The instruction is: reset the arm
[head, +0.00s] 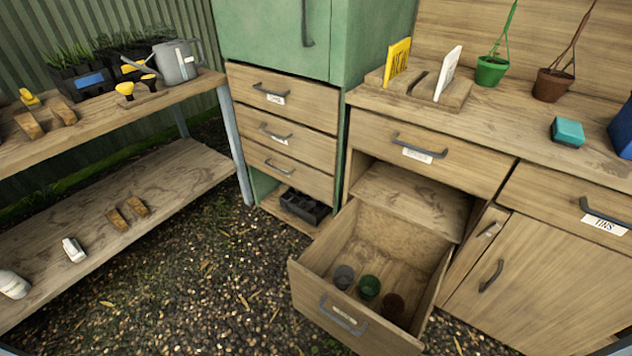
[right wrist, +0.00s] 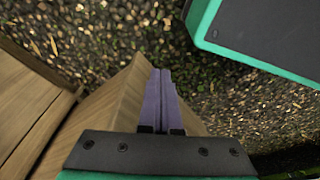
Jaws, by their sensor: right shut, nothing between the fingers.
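My right gripper (right wrist: 161,78) shows in the right wrist view with its two purple fingers pressed together and nothing between them. It points down over a wooden edge (right wrist: 128,90), with gravel beyond; I cannot tell whether it touches the wood. Neither gripper shows in the head view, and my left gripper is in no view.
A wooden shelf bench (head: 150,185) stands at left. Gravel floor (head: 215,290) between them is open.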

